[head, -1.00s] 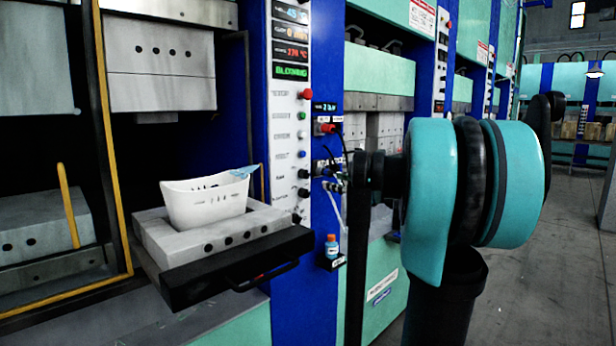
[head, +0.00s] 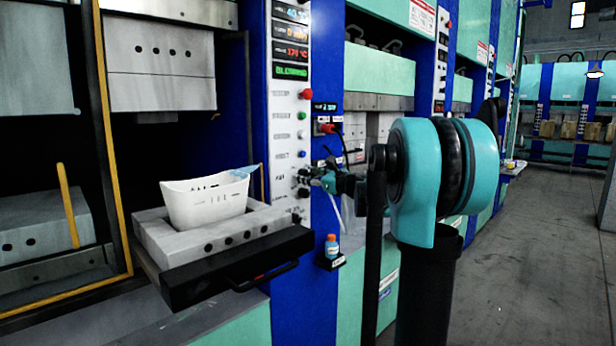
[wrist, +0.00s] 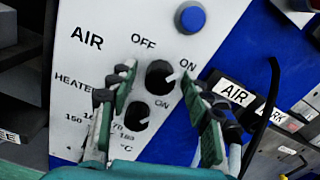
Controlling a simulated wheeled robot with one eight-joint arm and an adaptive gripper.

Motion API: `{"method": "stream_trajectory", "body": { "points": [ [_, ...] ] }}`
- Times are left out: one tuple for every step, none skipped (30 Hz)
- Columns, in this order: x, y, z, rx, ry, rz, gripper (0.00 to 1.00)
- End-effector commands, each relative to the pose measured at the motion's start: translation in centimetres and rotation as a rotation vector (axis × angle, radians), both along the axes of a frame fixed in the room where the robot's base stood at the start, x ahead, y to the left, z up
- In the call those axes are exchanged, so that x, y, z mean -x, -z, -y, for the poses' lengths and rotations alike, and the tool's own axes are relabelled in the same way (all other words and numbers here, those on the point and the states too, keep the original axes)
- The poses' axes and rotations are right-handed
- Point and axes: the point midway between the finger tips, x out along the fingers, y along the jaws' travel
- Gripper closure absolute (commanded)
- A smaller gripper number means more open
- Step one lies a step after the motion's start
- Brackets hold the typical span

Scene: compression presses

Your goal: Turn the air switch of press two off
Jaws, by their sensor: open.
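The air switch (wrist: 158,76) is a round black knob on a white panel, under the printed word AIR with OFF and ON marks. Its white pointer is turned right, toward ON. My gripper (wrist: 161,82) is open, with one green-padded finger on each side of this knob. I cannot tell whether either finger touches it. In the head view my gripper (head: 315,176) is at the lower part of the white control panel (head: 290,130), where it partly hides the knobs.
The heater knob (wrist: 136,116) sits just below, close to the left finger. A blue button (wrist: 192,18) is above. A press drawer (head: 240,268) with a white bin (head: 205,203) juts out left of the panel. A small bottle (head: 331,247) stands below my gripper. The floor at right is clear.

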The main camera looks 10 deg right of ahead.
Motion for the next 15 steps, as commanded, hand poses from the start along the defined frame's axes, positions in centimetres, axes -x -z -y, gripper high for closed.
{"method": "stream_trajectory", "body": {
  "points": [
    [0.0, 0.0, 0.01, 0.0, 0.0, 0.0, 0.51],
    [0.0, 0.0, 0.01, 0.0, 0.0, 0.0, 0.51],
    [0.01, 0.0, 0.02, 0.0, 0.0, 0.0, 0.51],
    [0.01, 0.0, 0.02, 0.0, 0.0, 0.0, 0.53],
    [0.01, 0.0, 0.02, 0.0, 0.0, 0.0, 0.57],
    [0.01, 0.0, 0.02, 0.0, 0.0, 0.0, 0.62],
    [0.02, 0.0, 0.03, 0.0, 0.0, 0.0, 0.66],
    [0.02, 0.0, 0.03, 0.0, 0.0, 0.0, 0.7],
    [0.02, 0.0, 0.03, 0.0, 0.0, 0.0, 0.75],
    [0.02, 0.0, 0.03, 0.0, 0.0, 0.0, 0.78],
    [0.02, 0.0, 0.03, 0.0, 0.0, 0.0, 0.82],
    [0.02, 0.0, 0.03, 0.0, 0.0, 0.0, 0.87],
    [0.03, 0.0, 0.03, 0.0, 0.0, 0.0, 0.91],
    [0.03, 0.0, 0.03, 0.0, 0.0, 0.0, 0.94],
    [0.03, 0.0, 0.03, 0.0, 0.0, 0.0, 0.99]
  ]
}}
